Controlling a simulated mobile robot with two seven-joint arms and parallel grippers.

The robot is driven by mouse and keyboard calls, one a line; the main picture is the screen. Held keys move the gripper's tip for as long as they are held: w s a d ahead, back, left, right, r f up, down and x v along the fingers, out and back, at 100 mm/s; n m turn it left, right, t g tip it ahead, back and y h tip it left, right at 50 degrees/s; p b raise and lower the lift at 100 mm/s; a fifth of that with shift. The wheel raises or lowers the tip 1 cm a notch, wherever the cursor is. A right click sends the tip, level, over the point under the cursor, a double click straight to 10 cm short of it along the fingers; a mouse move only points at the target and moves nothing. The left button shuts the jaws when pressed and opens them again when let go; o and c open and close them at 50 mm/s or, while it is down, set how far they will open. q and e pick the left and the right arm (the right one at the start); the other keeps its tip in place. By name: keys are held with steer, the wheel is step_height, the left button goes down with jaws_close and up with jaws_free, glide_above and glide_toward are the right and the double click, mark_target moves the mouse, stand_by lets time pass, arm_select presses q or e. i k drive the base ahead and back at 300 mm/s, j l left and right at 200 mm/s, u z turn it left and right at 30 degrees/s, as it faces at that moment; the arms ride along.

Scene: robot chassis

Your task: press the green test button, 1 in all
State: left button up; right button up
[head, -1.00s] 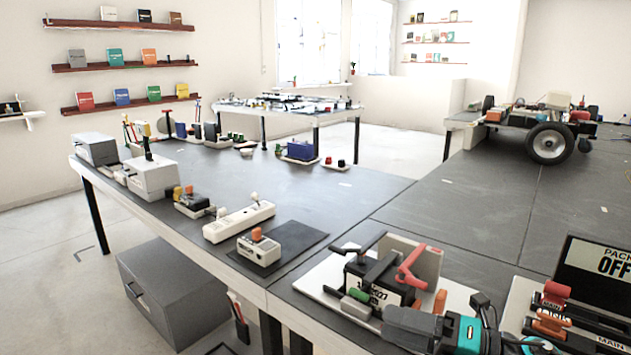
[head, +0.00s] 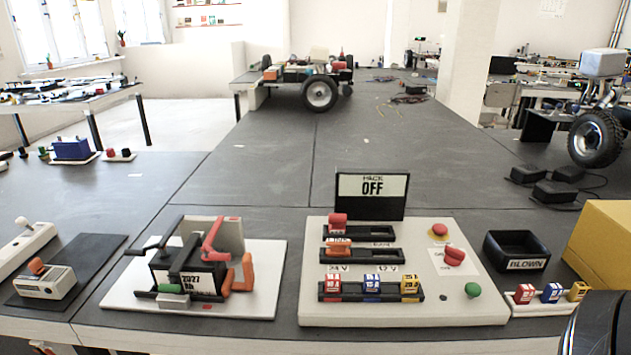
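The green button (head: 473,290) is a small round knob at the lower right of a white panel (head: 420,317). It stands alone there, with nothing touching it. A display reading "PACK OFF" (head: 372,187) stands at the panel's back edge. Neither of my grippers is in view. A dark, glossy curved shape at the bottom right corner may be part of my arm.
Left of the panel is a board with a battery (head: 185,272) and clamps. Right are a black "BLOWN" tray (head: 516,250), several coloured fuses (head: 550,293) and a yellow box (head: 604,240). Red, blue and yellow fuses sit in the panel's front slot. The bench behind is largely clear.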

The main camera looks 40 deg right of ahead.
mark_target(472, 289)
steer(key=z, duration=1.7)
